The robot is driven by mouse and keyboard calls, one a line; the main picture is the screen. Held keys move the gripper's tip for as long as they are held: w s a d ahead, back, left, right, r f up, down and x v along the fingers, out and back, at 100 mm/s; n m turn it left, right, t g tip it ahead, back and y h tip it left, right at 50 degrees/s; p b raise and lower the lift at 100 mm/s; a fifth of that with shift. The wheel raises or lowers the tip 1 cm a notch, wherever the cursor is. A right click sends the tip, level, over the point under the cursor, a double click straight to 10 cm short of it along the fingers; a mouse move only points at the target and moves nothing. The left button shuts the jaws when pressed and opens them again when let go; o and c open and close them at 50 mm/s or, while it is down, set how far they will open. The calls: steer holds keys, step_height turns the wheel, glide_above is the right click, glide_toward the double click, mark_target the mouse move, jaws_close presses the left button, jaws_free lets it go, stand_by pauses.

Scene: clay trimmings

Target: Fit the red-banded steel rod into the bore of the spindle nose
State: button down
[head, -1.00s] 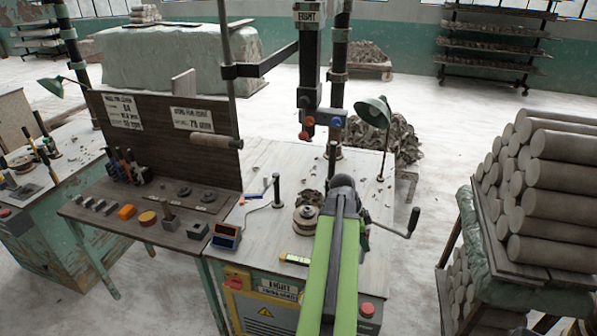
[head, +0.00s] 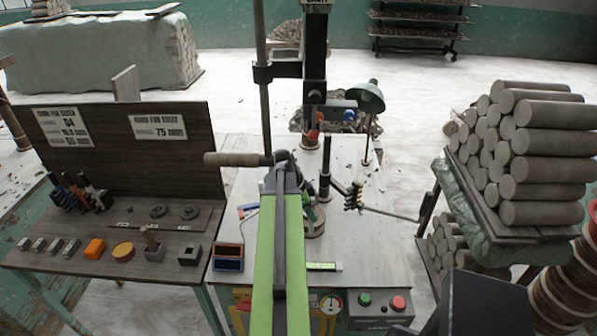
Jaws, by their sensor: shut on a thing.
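My green arm reaches up the middle of the head view to its dark end. My gripper (head: 307,193) shows only as a small dark part to the right of the arm's end. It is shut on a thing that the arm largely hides. I cannot make out the red-banded steel rod or its tilt. A round disc (head: 315,228) lies on the bench close below the gripper, partly behind my arm. I cannot pick out the spindle nose or its bore. A dark machine column (head: 315,60) with red and blue knobs stands behind the arm's end.
A wooden lever handle (head: 232,159) is left of the arm's end. A crank bar (head: 390,213) and green lamp (head: 366,97) are to the right. A display box (head: 228,256) and green-marked level (head: 323,266) lie on the bench (head: 375,255). Clay logs (head: 545,143) are stacked at right.

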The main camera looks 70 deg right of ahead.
steer(key=w+d+r+p, duration=0.4)
steer(key=d+r+p, duration=0.4)
steer(key=d, duration=0.2)
steer(key=shift+d, duration=0.25)
steer(key=shift+f, duration=0.15)
step_height(320, 180, down, 6)
steer(key=b, duration=0.5)
steer(key=shift+r+b, duration=0.2)
steer(key=shift+b, duration=0.2)
steer(key=shift+f+b, duration=2.15)
steer(key=shift+b, duration=0.05)
steer(key=c, duration=1.3)
jaws_free()
steer(key=shift+o, duration=0.2)
steer(key=shift+r, duration=0.1)
